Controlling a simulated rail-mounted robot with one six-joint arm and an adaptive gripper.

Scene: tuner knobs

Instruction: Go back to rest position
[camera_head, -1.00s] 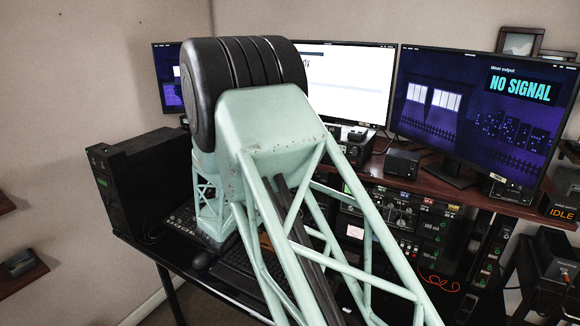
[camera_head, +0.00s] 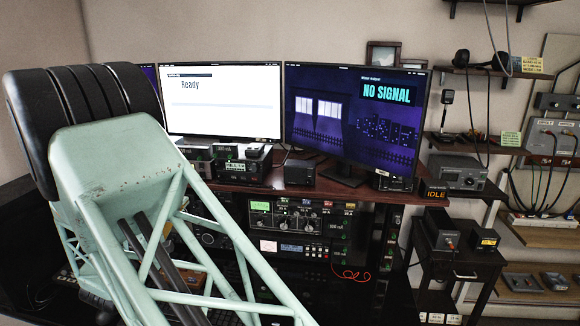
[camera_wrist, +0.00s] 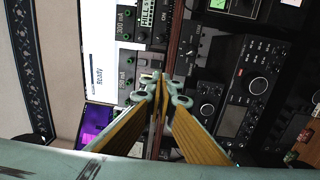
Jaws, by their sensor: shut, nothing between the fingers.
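My gripper (camera_wrist: 162,88) shows in the wrist view with its fingers together and nothing between them. It points toward the desk equipment, which appears turned sideways there. A radio unit with round knobs (camera_wrist: 258,86) is to the right of the fingertips and looks apart from them. In the head view, my pale green arm fills the lower left and hides the gripper. The radio panel with a green display and knobs (camera_head: 290,222) stands under the desk shelf, right of my arm.
A white "Ready" monitor (camera_head: 222,105) and a "NO SIGNAL" monitor (camera_head: 352,115) stand on the wooden shelf (camera_head: 330,188). A side table (camera_head: 455,268) holds small boxes at the right. Wall shelves with cabled devices (camera_head: 550,140) are at far right.

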